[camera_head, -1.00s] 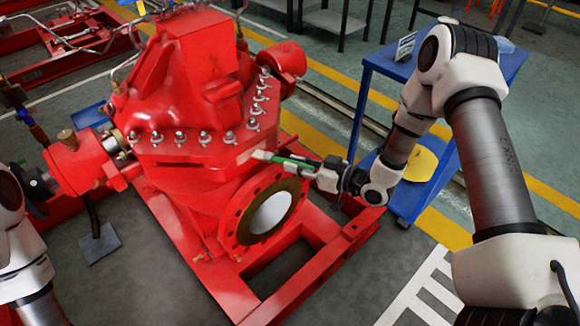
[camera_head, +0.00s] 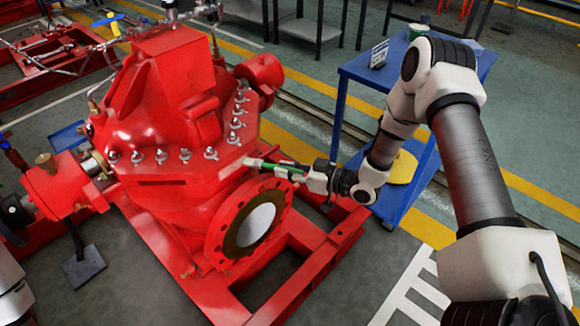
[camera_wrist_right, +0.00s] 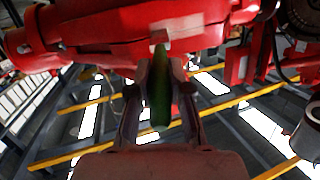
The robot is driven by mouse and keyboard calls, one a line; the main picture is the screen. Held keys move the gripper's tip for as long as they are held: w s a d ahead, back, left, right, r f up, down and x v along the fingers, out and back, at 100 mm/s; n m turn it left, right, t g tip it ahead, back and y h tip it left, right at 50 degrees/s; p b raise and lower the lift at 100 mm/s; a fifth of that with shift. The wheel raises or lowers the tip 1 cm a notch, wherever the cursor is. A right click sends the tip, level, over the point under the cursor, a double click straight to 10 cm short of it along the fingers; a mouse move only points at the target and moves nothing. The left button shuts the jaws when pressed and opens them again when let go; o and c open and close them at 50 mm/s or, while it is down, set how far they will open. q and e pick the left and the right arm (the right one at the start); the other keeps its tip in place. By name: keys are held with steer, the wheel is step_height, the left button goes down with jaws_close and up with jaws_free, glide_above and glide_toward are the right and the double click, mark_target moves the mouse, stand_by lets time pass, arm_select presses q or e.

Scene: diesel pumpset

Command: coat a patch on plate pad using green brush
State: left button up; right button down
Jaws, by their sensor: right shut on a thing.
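The green brush (camera_head: 285,165) has a green handle and a pale head, which points left at the red pump casing (camera_head: 190,195). My right gripper (camera_head: 308,175) is shut on its handle. I cannot tell whether the head touches the casing. A narrow raised rectangle (camera_head: 160,182) shows on the casing's side below the bolted rim; I cannot tell whether it is the plate pad. My left gripper is out of view.
The round flange (camera_head: 212,238) with a pale centre lies just below the brush. Bolts line the rim above it. A blue trolley (camera_head: 350,72) with a yellow disc (camera_head: 402,167) on its lower shelf stands behind my right arm.

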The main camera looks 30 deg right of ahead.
steer(key=s+a+b, duration=0.1)
steer(key=s+a, duration=0.2)
steer(key=a, duration=0.5)
steer(key=shift+a, duration=0.15)
stand_by(0.5)
steer(key=s+d+p, duration=0.1)
steer(key=s+d, duration=0.1)
steer(key=s, duration=0.3)
steer(key=shift+s, duration=0.35)
steer(key=shift+p, duration=0.3)
steer(key=s, duration=0.1)
steer(key=s+d+p, duration=0.1)
steer(key=shift+s, duration=0.4)
